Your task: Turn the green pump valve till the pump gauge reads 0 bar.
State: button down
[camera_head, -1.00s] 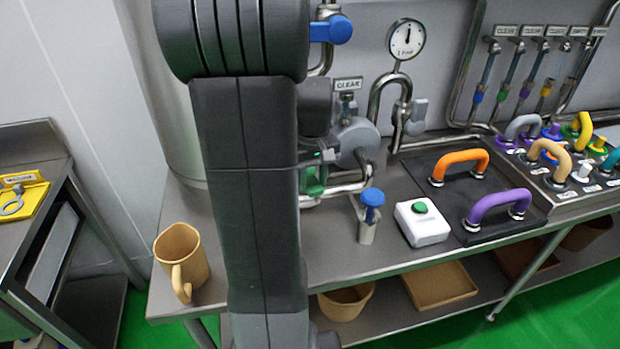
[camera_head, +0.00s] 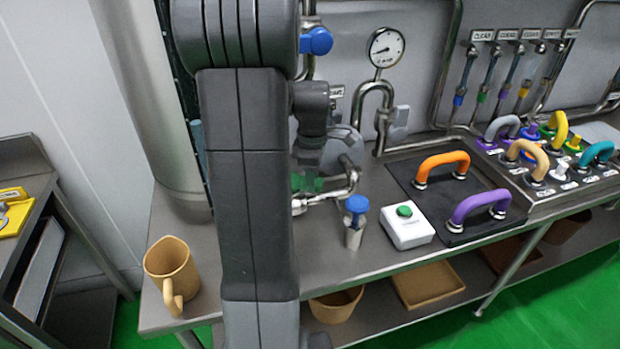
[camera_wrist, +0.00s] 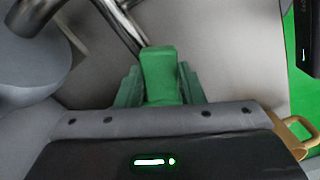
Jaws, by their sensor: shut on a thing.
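The green pump valve (camera_wrist: 160,72) sits between the two jaws of my gripper (camera_wrist: 160,84) in the wrist view. The jaws are green too and are shut on the valve handle. In the head view the green valve (camera_head: 308,183) shows only in part beside my arm, low on the pump pipe. The round white pump gauge (camera_head: 386,46) stands on a bent steel pipe behind the bench. Its needle points to the left and slightly down; the figures are too small to read.
A blue-handled valve (camera_head: 316,41) is above the pump. A second blue-topped fitting (camera_head: 356,209) and a white box with a green button (camera_head: 406,226) stand right of the pump. A tan jug (camera_head: 171,271) stands at the bench's left end. Orange and purple handles are further right.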

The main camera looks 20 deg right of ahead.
jog(key=w+n, duration=0.2)
jog(key=n, duration=0.3)
jog(key=shift+w+d+p, duration=0.25)
jog(key=shift+w+p, duration=0.15)
jog(key=shift+n, duration=0.4)
jog(key=c, duration=1)
grip_release()
jog(key=shift+o, duration=0.2)
jog(key=shift+r, duration=0.15)
notch_tip(320, 180, up, 14)
jog(key=shift+f+b, duration=0.2)
jog(key=shift+b, duration=0.1)
jog(key=shift+f, duration=0.15)
notch_tip(320, 180, down, 14)
jog(key=shift+r+p, duration=0.15)
jog(key=shift+p, duration=0.15)
jog(key=shift+r, duration=0.1)
